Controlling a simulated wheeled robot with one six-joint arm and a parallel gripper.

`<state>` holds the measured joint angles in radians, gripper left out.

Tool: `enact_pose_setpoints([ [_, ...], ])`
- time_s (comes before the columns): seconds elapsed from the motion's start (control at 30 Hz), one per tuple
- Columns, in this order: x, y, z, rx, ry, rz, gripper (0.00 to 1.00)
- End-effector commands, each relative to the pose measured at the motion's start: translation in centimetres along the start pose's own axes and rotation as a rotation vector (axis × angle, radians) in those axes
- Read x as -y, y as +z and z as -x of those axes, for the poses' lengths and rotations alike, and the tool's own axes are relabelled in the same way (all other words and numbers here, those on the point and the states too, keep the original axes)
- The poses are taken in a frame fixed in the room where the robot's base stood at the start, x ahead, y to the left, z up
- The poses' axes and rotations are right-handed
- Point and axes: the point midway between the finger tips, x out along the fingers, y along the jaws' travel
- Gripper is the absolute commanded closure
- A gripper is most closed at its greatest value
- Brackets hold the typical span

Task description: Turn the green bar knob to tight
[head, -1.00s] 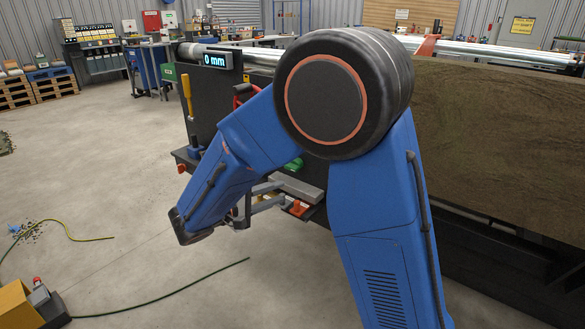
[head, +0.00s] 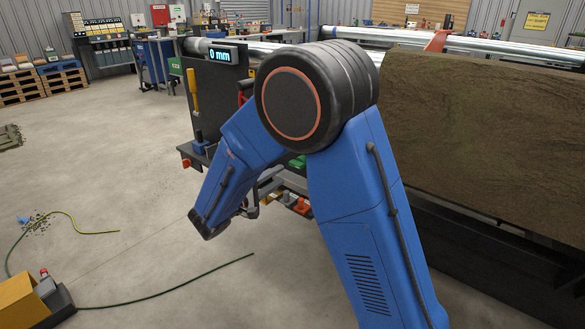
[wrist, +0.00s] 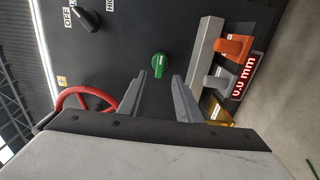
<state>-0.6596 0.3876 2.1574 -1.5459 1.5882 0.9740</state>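The green bar knob (wrist: 155,65) sits on the dark panel (wrist: 135,35) in the wrist view, just beyond my fingertips and between their lines. A small pale mark shows on it; I cannot read its setting. My gripper (wrist: 160,82) is open and empty, with one grey finger on each side of the knob's line and apart from it. In the head view, a bit of green, likely the knob (head: 298,161), shows behind my arm, which hides most of it. My gripper (head: 258,204) is partly hidden there too.
The wrist view shows a red handwheel (wrist: 85,102) at left, a black knob (wrist: 86,19) at upper left, and orange (wrist: 232,47), grey (wrist: 220,85) and yellow (wrist: 218,114) parts at right. Floor left of the machine is mostly clear.

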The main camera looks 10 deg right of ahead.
Motion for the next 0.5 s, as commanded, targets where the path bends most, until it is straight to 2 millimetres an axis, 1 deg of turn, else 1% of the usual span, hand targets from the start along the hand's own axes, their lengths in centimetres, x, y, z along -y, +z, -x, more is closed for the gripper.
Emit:
enact_pose_setpoints([
  [0.03, 0.0, 0.1, -1.1, 0.005, 0.0, 0.0, 0.69],
  [0.3, 0.0, 0.1, -5.5, 0.004, -0.001, 0.0, 0.69],
  [0.5, 0.0, 0.1, -7.7, 0.003, 0.0, 0.0, 0.69],
])
